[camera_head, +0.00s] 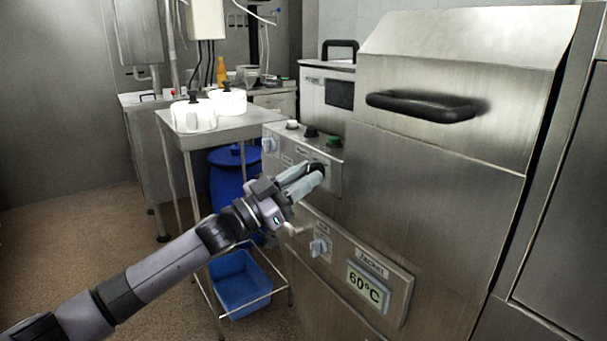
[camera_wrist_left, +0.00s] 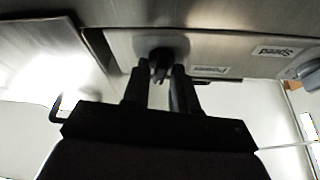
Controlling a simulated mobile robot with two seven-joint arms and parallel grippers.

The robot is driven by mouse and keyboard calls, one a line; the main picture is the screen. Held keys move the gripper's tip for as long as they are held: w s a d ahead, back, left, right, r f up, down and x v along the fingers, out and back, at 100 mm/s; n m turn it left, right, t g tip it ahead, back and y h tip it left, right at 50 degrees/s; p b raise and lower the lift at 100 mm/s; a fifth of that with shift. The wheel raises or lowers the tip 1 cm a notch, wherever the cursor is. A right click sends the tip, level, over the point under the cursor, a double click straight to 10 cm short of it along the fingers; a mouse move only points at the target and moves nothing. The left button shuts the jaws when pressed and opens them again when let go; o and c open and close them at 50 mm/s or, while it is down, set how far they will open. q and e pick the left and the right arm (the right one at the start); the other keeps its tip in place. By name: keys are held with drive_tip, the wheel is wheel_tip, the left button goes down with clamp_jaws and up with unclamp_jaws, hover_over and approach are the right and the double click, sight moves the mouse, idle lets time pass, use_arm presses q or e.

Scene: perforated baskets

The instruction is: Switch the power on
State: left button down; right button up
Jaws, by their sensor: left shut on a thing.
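My left gripper (camera_head: 303,180) is at the upper control panel (camera_head: 287,158) of the steel machine, with its fingers closed around a dark knob (camera_head: 318,168) at the panel's right end. In the left wrist view the gripper's two fingers (camera_wrist_left: 160,82) grip the black knob (camera_wrist_left: 158,60), which sits on a grey round base beside a label (camera_wrist_left: 210,70) that appears to read "Power". The fingers hide part of the knob, so its exact turn is hard to tell. My right gripper is in neither view.
A second knob (camera_head: 318,247) and a 60°C display (camera_head: 367,287) sit on the lower panel. Several buttons (camera_head: 311,132) are on the ledge above. A steel table (camera_head: 225,130) and blue bin (camera_head: 240,282) stand left. A black handle (camera_head: 420,105) juts out at right.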

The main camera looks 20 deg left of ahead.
use_arm(q)
drive_tip(key=shift+w+a+r+m+g+h+p, duration=0.1)
drive_tip(key=shift+m+g+h+p, duration=0.4)
drive_tip(key=shift+m, duration=1.05)
drive_tip(key=shift+s+d+m+g+h+b, duration=0.15)
drive_tip(key=shift+m+g, duration=0.7)
drive_tip(key=shift+m, duration=0.65)
drive_tip(key=shift+w+a+r+m+g+h+p, duration=0.15)
drive_tip(key=shift+m+g+h+p, duration=0.35)
drive_tip(key=shift+m, duration=1.05)
drive_tip(key=shift+f+g, duration=0.1)
drive_tip(key=shift+g, duration=0.15)
drive_tip(key=c, duration=1.1)
unclamp_jaws()
drive_tip(key=shift+c, duration=0.2)
drive_tip(key=b+v, duration=0.1)
drive_tip(key=v, duration=0.6)
